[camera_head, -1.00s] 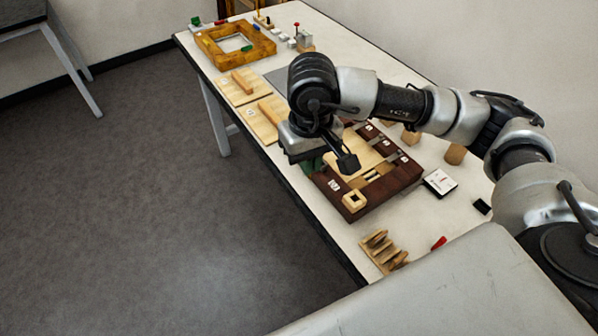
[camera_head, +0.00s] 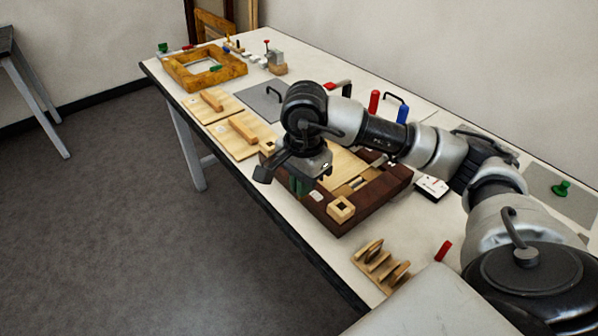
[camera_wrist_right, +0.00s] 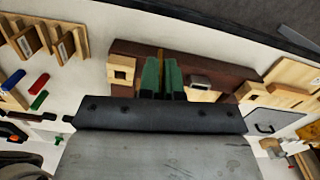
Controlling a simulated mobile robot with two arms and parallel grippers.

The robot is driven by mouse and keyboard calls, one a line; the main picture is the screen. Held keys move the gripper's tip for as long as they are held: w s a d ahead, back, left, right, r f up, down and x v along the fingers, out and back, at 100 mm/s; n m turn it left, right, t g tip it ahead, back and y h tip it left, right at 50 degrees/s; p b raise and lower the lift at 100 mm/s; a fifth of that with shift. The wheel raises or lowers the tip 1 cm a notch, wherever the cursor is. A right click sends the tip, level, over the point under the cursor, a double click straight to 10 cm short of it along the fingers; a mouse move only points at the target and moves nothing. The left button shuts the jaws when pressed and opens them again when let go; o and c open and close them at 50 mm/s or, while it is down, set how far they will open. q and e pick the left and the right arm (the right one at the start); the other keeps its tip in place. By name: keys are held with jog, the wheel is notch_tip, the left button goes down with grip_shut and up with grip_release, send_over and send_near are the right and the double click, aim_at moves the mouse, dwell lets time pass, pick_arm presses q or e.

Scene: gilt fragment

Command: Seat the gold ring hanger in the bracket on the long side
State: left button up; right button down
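My right gripper (camera_head: 302,186), with green fingers, points down over the near left part of a dark brown tray (camera_head: 385,203). A gilt frame (camera_head: 180,75) lies at the table's far end. I cannot make out the gold ring hanger or bracket for certain. My left gripper is out of view.
A slotted wooden rack (camera_head: 380,266) stands near the front edge, with a red piece (camera_head: 444,250) beside it. Pale boards with wooden bars (camera_head: 243,131) lie beyond the tray. Red (camera_head: 374,101) and blue (camera_head: 402,114) upright handles stand behind my arm.

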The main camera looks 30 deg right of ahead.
jog(key=d+r+m+p, duration=0.25)
jog(key=d+m, duration=0.25)
jog(key=m, duration=0.5)
jog(key=d+r+m+p, duration=0.1)
jog(key=d+r+m, duration=0.4)
jog(key=m, duration=0.4)
jog(key=shift+m, duration=0.3)
jog(key=w+a+f+p, duration=0.1)
jog(key=w+f, duration=0.1)
jog(key=w, duration=0.1)
jog(key=w+a+f+p, duration=0.1)
jog(key=w+a+f, duration=0.1)
jog(key=w+f, duration=0.1)
jog(key=w+a+f+p, duration=0.1)
jog(key=w+f, duration=0.1)
jog(key=w, duration=0.1)
jog(key=shift+w+a+f+p, duration=0.15)
jog(key=shift+w+f+p, duration=0.2)
jog(key=shift+w, duration=0.05)
notch_tip(320, 180, down, 3)
jog(key=shift+f+p, duration=0.2)
jog(key=shift+p, duration=0.5)
jog(key=shift+f, duration=0.45)
